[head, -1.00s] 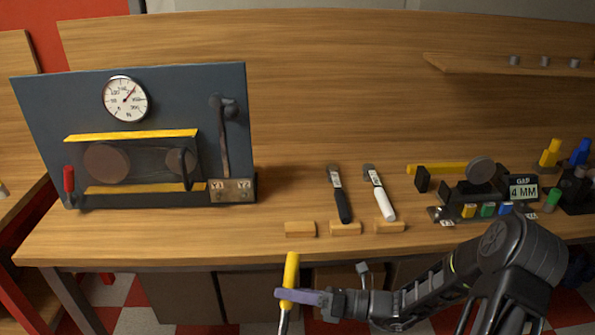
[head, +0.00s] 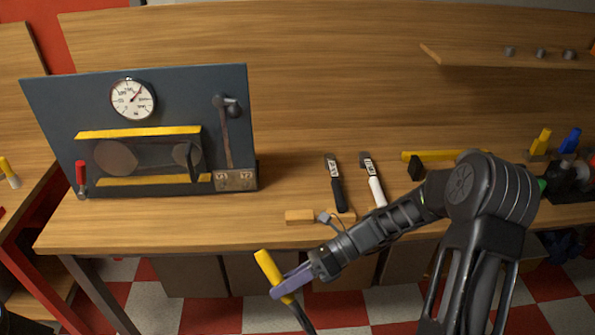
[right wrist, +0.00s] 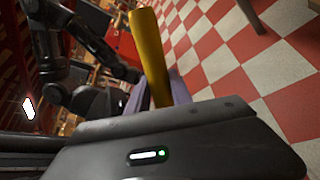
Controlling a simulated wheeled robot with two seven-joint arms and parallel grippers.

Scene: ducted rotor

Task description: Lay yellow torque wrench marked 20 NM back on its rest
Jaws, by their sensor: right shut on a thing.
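The yellow-handled torque wrench (head: 266,266) is held by my right gripper (head: 287,284) in front of the bench's front edge. Its yellow end leans up and to the left, and its dark shaft points down right. Its marking is not readable. In the right wrist view the yellow handle (right wrist: 150,55) stands up between the fingers. A bare wooden rest block (head: 299,217) lies near the bench front, with another block (head: 343,216) to its right partly behind my arm. A black-handled wrench (head: 338,190) and a white-handled wrench (head: 376,190) lie behind the blocks. My left gripper is not seen.
A dark panel (head: 60,110) with a dial gauge (head: 132,99) stands at the left of the bench (head: 150,234). A yellow bar (head: 430,156) and coloured tools (head: 570,140) are at the right, partly behind my arm. The bench between panel and wrenches is clear.

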